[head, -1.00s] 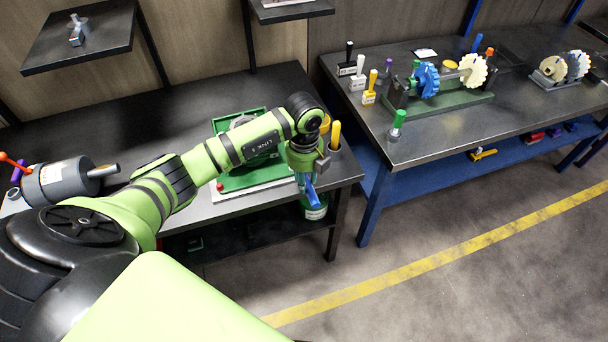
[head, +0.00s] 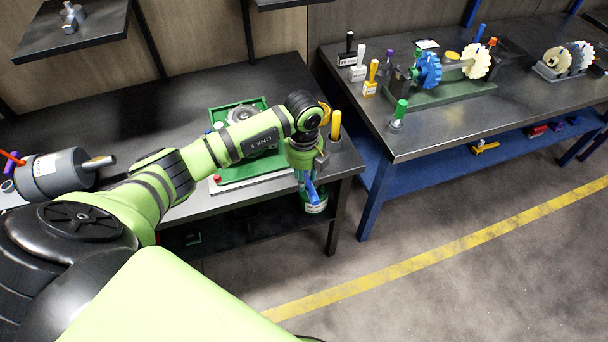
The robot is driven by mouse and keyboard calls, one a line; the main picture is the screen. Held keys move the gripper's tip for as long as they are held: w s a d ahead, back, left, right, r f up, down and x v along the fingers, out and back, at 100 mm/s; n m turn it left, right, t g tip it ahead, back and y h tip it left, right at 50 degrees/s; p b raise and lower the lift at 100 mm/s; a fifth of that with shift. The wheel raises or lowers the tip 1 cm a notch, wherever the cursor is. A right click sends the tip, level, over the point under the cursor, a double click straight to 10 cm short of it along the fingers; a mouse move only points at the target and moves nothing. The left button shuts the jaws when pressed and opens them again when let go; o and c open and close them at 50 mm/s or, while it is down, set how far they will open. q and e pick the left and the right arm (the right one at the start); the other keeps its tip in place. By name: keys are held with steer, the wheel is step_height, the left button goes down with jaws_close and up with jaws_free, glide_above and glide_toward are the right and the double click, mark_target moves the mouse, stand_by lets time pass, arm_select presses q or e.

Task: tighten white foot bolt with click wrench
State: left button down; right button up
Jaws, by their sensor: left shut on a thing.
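My left gripper (head: 305,178) points down just off the front right corner of the near dark table. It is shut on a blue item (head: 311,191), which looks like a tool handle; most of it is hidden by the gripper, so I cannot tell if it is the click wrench. A green fixture (head: 218,117) with a round metal part (head: 240,114) stands on the near table behind my left forearm, partly covered by it. I cannot make out a white foot bolt. My right gripper is out of view.
A yellow-handled tool (head: 335,123) stands at the near table's right corner. A grey motor (head: 55,174) lies at the left. The right table holds upright handled tools, including a white one (head: 359,65), and a blue gear (head: 428,71). The floor in front is clear.

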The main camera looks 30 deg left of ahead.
arm_select(q)
steer(key=shift+f, duration=0.15)
steer(key=shift+f+b, duration=0.95)
steer(key=shift+f, duration=0.05)
stand_by(0.4)
